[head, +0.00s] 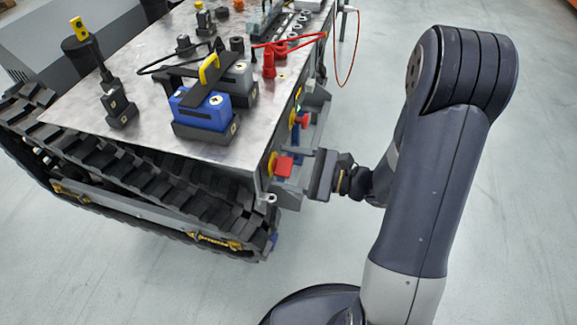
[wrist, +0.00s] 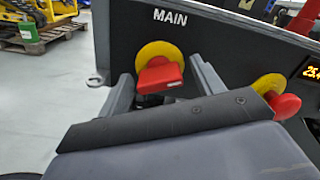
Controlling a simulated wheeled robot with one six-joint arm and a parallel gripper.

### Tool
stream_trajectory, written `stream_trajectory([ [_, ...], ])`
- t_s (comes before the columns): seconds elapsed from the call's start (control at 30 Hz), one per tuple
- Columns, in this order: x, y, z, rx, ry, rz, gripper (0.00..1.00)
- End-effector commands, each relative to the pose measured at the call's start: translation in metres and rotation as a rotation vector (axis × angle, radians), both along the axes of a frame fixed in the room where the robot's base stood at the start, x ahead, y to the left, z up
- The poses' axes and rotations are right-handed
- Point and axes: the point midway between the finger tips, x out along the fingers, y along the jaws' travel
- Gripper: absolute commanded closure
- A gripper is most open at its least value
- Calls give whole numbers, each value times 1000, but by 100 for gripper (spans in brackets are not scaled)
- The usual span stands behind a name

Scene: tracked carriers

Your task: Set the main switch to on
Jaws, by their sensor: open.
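The main switch (wrist: 160,77) is a red handle on a yellow round plate, under the white word MAIN on the carrier's dark end panel. Its handle looks roughly level in the wrist view. The switch also shows in the head view (head: 284,166), at the near corner of the carrier. My gripper (head: 300,172) is open and empty in front of it. In the wrist view its two fingers stand left and right of the red handle, with a gap on each side. I cannot tell whether either finger touches it. The lower part of the switch is partly hidden.
A red knob on yellow (wrist: 287,104) sits just right of my gripper, near a lit display (wrist: 312,72). The carrier's top (head: 150,110) bears a blue battery (head: 202,112) with a yellow handle. A red cable (head: 345,60) hangs at the far end. Floor is clear at right.

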Motion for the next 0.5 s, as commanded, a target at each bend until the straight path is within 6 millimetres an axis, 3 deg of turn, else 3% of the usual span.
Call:
stream_trajectory([
  [0.1,0,0,0,0,0,0,37],
  [0.5,0,0,0,0,0,0,70],
])
